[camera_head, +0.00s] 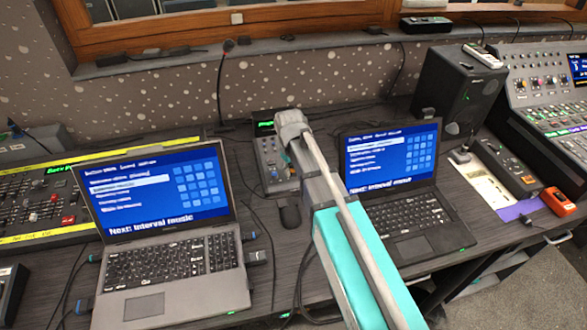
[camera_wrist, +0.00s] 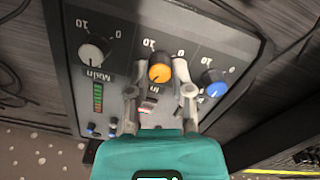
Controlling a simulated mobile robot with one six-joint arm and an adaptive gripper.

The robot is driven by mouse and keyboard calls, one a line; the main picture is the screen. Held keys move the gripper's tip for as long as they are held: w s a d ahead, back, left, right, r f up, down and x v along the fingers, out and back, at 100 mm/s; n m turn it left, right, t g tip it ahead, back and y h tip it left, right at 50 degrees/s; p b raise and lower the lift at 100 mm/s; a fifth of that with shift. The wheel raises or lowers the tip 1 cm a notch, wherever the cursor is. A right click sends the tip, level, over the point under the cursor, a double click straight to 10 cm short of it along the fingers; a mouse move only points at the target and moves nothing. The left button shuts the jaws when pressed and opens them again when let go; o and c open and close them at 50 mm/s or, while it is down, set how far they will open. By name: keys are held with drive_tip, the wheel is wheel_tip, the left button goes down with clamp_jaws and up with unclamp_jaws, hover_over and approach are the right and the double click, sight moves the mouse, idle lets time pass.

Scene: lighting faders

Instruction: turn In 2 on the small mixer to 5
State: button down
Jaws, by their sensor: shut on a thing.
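The small mixer (camera_head: 268,163) stands between the two laptops in the head view, partly hidden by my arm. In the wrist view its panel (camera_wrist: 215,55) shows a white knob (camera_wrist: 92,52) marked Main, an orange knob (camera_wrist: 159,70) in the middle and a blue knob (camera_wrist: 214,83). My gripper (camera_wrist: 160,84) is shut on the orange knob, one finger on each side of it. The label by the orange knob begins with "In"; its number is not readable. The pointer's exact setting is hard to tell. In the head view my gripper (camera_head: 290,122) is over the mixer.
A silver laptop (camera_head: 170,262) is left of the mixer and a dark laptop (camera_head: 408,210) right of it. A black mouse-like object (camera_head: 290,217) lies in front. Cables run over the table. A black speaker (camera_head: 455,92) stands at the back right.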

drive_tip(key=n, duration=0.4)
drive_tip(key=shift+d+n, duration=0.1)
drive_tip(key=shift+n, duration=0.2)
drive_tip(key=shift+h, duration=0.3)
drive_tip(key=c, duration=0.6)
unclamp_jaws()
drive_tip(key=shift+c, duration=0.2)
drive_tip(key=shift+o, duration=0.7)
